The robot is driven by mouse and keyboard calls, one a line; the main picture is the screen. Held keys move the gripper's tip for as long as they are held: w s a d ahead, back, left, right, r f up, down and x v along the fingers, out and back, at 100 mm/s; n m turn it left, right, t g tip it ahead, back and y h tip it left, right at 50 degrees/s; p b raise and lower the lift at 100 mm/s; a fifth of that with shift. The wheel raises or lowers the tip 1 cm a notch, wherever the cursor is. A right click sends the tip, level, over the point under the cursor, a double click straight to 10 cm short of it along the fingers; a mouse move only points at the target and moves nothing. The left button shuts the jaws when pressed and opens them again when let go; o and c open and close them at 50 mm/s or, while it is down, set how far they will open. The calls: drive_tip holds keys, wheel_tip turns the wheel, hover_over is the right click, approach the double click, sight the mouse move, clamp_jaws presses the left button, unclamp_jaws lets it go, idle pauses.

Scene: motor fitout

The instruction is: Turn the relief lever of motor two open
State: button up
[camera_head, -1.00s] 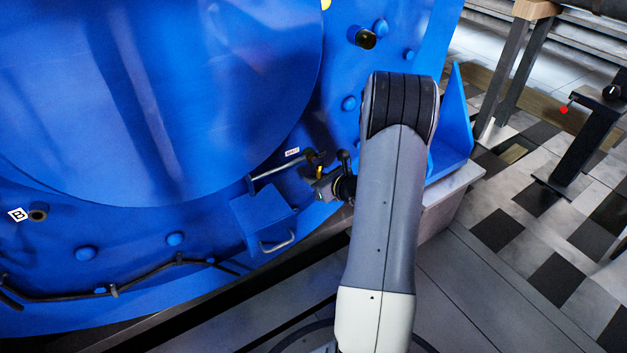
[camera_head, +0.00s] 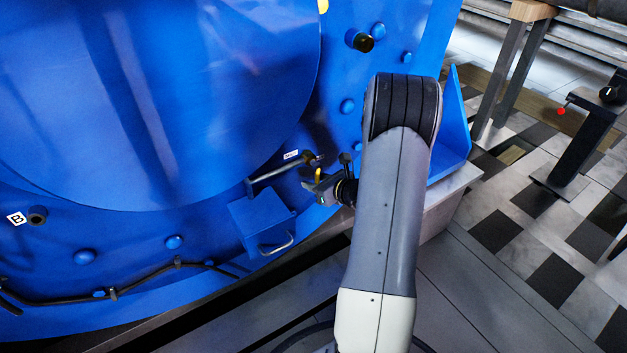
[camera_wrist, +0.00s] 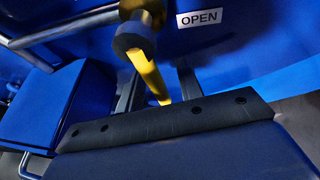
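The yellow relief lever (camera_wrist: 148,72) hangs from a dark round hub (camera_wrist: 133,38) on the blue motor in the wrist view. It slants down and to the right, away from the white OPEN label (camera_wrist: 199,18). My gripper (camera_wrist: 158,88) is open, with one dark finger on each side of the lever. Gaps show between the lever and both fingers, so it is not gripped. In the head view, my gripper (camera_head: 318,184) is at the motor's lower right, just below the pipe end. Only a small yellow bit of the lever (camera_head: 318,174) shows there.
A blue box with a handle (camera_head: 262,220) juts from the motor left of my gripper. A metal pipe (camera_head: 282,171) runs above it to the lever. A blue bracket (camera_head: 452,130) stands right of my arm.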

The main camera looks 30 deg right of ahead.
drive_tip(key=p+v, duration=0.2)
drive_tip(key=v, duration=0.7)
drive_tip(key=shift+s+p, duration=0.3)
drive_tip(key=shift+w, duration=0.1)
drive_tip(key=b+x, duration=0.3)
drive_tip(key=x, duration=0.7)
drive_tip(key=shift+w+a, duration=0.15)
drive_tip(key=shift+w, duration=0.15)
